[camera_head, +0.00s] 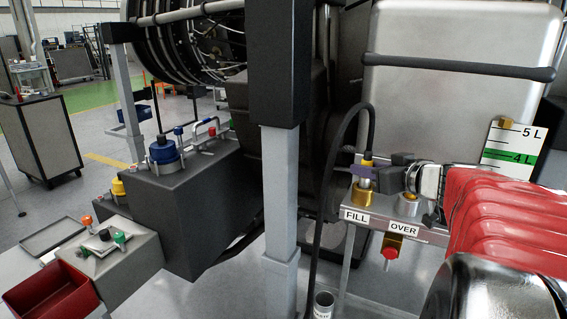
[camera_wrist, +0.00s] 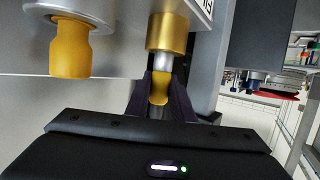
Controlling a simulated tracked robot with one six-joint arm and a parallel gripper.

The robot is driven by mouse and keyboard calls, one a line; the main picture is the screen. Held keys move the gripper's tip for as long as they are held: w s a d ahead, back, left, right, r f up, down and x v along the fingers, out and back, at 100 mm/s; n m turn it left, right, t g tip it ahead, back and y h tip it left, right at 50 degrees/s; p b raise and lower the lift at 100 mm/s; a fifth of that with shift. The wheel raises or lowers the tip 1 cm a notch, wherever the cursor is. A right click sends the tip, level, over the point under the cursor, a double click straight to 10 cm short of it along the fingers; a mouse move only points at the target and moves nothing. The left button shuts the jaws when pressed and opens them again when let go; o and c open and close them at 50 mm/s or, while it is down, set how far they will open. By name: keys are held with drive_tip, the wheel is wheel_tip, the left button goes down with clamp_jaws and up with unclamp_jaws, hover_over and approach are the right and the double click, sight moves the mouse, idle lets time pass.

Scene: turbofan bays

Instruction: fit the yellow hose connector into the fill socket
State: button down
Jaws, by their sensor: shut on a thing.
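The yellow hose connector (camera_head: 367,158) is upright, with a black hose (camera_head: 335,150) arching from its top. My gripper (camera_head: 364,171) is shut on it, with purple fingers around its body. The fill socket (camera_head: 363,195) is a gold fitting on the grey shelf, above the FILL label, directly below the connector. In the wrist view my gripper (camera_wrist: 160,92) holds the yellow connector (camera_wrist: 160,90). Its silver nose reaches the gold socket (camera_wrist: 167,33) and lines up closely with it. How deep the nose sits is hidden.
A red-knobbed valve (camera_head: 390,248) hangs below. A silver tank (camera_head: 455,90) with a black bar rises behind. A grey post (camera_head: 281,190) stands to the left.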

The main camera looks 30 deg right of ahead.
drive_tip(key=shift+f, duration=0.9)
drive_tip(key=c, duration=1.5)
unclamp_jaws()
drive_tip(key=shift+o, duration=0.2)
drive_tip(key=v, duration=1.3)
drive_tip(key=shift+s, duration=0.3)
drive_tip(key=shift+w+r, duration=0.1)
drive_tip(key=shift+r, duration=0.05)
